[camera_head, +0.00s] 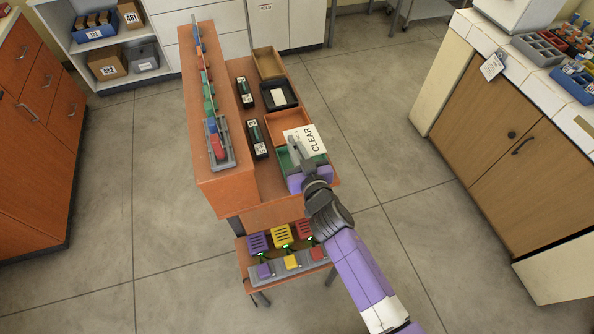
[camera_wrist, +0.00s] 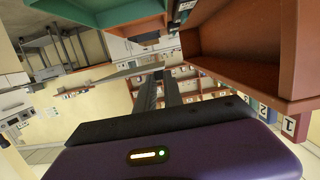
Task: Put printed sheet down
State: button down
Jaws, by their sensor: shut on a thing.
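The printed sheet (camera_head: 314,135) is white with the word CLEAR on it. In the head view it is above the orange and green trays on the shelf unit, tilted. My gripper (camera_head: 292,143) is shut on its near edge. In the wrist view the sheet (camera_wrist: 118,76) shows nearly edge-on as a thin grey strip at the fingertips of my gripper (camera_wrist: 158,80). The sheet hides part of the orange tray (camera_head: 285,126). My gripper partly hides the green tray (camera_head: 284,160). I cannot tell whether the sheet touches either tray.
A black tray (camera_head: 268,98) with a white item and a tan tray (camera_head: 262,56) stand farther back. Two black boxes (camera_head: 257,139) (camera_head: 244,92) are left of the trays. A raised orange ledge (camera_head: 215,185) borders them. Purple, yellow and red holders (camera_head: 281,236) sit lower in front.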

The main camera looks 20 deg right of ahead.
notch_tip(320, 180, down, 11)
jog(key=b, duration=0.7)
jog(key=shift+f+b, duration=0.3)
jog(key=shift+b, duration=0.2)
jog(key=shift+f, duration=0.2)
jog(key=shift+f+b, duration=0.15)
jog(key=shift+b, duration=0.2)
jog(key=c, duration=1.7)
grip_release()
jog(key=shift+s+f, duration=0.2)
jog(key=shift+c, duration=0.2)
jog(key=shift+r, duration=0.1)
jog(key=shift+r+p, duration=0.2)
jog(key=shift+p, duration=0.25)
jog(key=s+r, duration=0.3)
jog(key=s, duration=0.8)
jog(key=shift+s+r, duration=0.2)
jog(key=shift+r, duration=0.05)
